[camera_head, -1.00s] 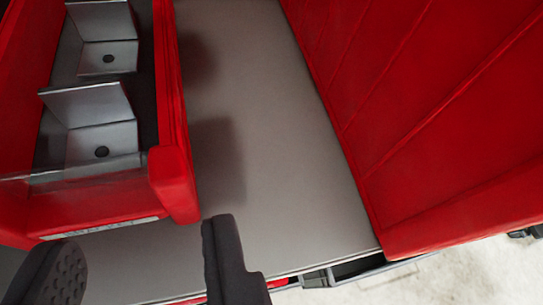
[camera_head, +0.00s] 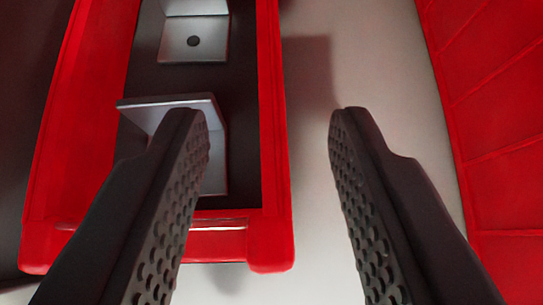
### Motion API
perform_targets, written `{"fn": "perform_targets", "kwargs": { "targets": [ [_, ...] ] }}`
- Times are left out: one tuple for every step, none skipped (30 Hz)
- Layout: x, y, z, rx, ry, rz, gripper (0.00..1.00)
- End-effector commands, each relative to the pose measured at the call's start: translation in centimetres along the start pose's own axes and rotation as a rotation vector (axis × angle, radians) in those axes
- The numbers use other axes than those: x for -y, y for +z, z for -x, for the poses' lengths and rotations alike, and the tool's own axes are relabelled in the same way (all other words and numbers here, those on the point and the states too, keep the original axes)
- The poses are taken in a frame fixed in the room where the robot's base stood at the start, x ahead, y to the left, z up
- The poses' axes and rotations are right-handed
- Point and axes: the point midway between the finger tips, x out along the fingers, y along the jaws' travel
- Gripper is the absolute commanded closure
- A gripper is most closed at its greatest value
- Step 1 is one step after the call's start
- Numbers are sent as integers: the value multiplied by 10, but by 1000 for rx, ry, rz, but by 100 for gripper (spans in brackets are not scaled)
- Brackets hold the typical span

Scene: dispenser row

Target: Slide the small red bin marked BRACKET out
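A small red bin (camera_head: 276,150) with a dark floor stands on the left of the view. Metal L-shaped brackets (camera_head: 195,40) lie in it, one behind the other. A clear strip (camera_head: 210,224) crosses its front; no marking can be read from here. My gripper (camera_head: 263,115) is open, its two black fingers wide apart. The left finger is over the bin's inside and hides part of the nearer bracket. The right finger is over the pale shelf to the right of the bin. The bin's right wall lies between the fingers in the picture; no contact shows.
A ribbed red wall (camera_head: 495,110), perhaps of another bin, stands on the right. A strip of bare pale shelf (camera_head: 370,60) lies between it and the bin. A dark area lies left of the bin.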

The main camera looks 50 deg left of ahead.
Motion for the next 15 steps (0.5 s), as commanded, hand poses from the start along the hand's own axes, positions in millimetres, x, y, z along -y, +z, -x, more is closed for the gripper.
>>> {"fn": "perform_targets", "kwargs": {
  "targets": [
    [1, -6, -7, 2, -4, 1, 64],
    [1, -9, -11, 2, -4, 1, 64],
    [2, -13, -17, 2, -5, 1, 64],
    [2, -16, -21, 2, -5, 1, 64],
    [2, -19, -25, 1, -5, 2, 64],
    [2, -24, -31, 1, -5, 2, 64],
    [2, -26, -35, 1, -5, 3, 64],
    [2, -30, -39, 1, -5, 3, 64],
    [2, -31, -45, 0, -4, 1, 64],
    [1, -30, -50, 1, -4, 0, 64],
    [1, -29, -55, 1, -3, 0, 64],
    [1, -28, -61, 2, -2, -1, 64],
    [1, -28, -65, 3, -2, -2, 64],
    [1, -28, -69, 3, -1, -1, 64],
    [1, -28, -73, 2, -1, 0, 64]
  ]
}}
